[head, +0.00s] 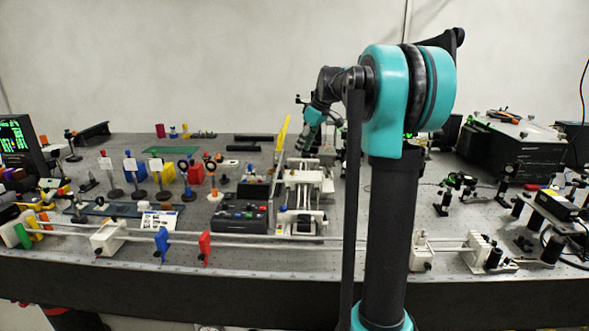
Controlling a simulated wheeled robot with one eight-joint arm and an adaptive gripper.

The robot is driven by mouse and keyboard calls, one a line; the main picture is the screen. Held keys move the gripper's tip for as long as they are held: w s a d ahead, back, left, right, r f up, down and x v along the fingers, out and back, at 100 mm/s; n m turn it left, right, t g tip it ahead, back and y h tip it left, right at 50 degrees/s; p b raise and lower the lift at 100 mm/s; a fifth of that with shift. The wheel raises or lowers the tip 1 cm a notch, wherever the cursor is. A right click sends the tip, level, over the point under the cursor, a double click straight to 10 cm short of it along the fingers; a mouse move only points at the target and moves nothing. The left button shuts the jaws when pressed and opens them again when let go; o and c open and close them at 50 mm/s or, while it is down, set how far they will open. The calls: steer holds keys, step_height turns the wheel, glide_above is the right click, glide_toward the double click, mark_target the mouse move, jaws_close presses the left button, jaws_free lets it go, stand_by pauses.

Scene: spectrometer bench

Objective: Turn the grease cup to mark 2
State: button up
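I cannot make out the grease cup or its marks in the head view; it is too small or hidden. My arm fills the right middle of the view and reaches over the bench toward the back centre. The far end of my arm, with my gripper (305,141), is small and dark behind the white stage assembly (303,181). I cannot see whether its fingers are open or shut, or whether they touch anything.
A yellow upright strip (283,136) stands left of my arm's end. A dark control box (238,217) with coloured buttons sits in front. Long white rails (330,238) run along the front edge. Optics mounts crowd the left; a large black instrument (512,150) stands back right.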

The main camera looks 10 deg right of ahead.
mark_target(295, 176)
steer(key=x, duration=1)
steer(key=shift+a+f, duration=0.1)
steer(key=shift+f, duration=0.1)
steer(key=shift+c, duration=0.4)
jaws_close()
